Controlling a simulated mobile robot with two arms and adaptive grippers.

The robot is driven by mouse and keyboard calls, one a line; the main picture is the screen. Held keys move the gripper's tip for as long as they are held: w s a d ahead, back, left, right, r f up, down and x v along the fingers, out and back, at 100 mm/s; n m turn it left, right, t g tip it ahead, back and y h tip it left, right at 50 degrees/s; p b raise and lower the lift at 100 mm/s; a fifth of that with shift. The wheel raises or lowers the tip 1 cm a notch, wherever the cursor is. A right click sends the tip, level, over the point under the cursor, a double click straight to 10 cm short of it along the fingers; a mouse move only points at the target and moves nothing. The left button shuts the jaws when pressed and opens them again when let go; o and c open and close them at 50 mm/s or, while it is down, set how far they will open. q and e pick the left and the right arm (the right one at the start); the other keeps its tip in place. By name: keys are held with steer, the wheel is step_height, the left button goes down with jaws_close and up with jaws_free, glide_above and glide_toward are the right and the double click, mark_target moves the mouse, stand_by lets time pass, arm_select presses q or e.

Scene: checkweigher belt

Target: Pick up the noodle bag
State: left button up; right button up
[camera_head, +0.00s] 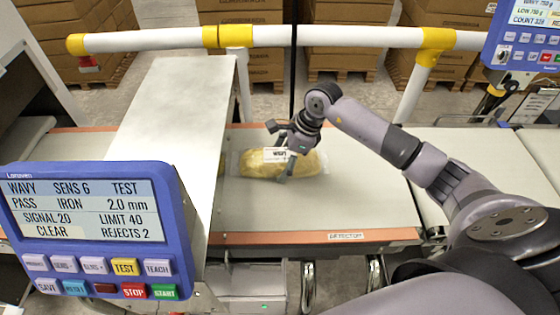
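The noodle bag (258,168) is a clear pack with yellowish contents and a white label. It lies flat on the belt in the middle of the view. My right gripper (279,150) is at the bag, with its fingers spread apart. One finger is toward the bag's far side, and the other reaches down in front of the label and the bag's middle. I cannot tell whether either finger touches the bag. The gripper covers part of the bag. My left gripper is not in view.
A pale metal hood (175,105) stands left of the bag. A blue control panel (95,230) fills the lower left. A white and yellow guard rail (270,37) runs behind the belt (345,205). The belt right of the bag is clear. Stacked cartons (345,65) stand behind.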

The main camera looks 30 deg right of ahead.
steer(key=c, duration=1.2)
steer(key=shift+r, duration=0.1)
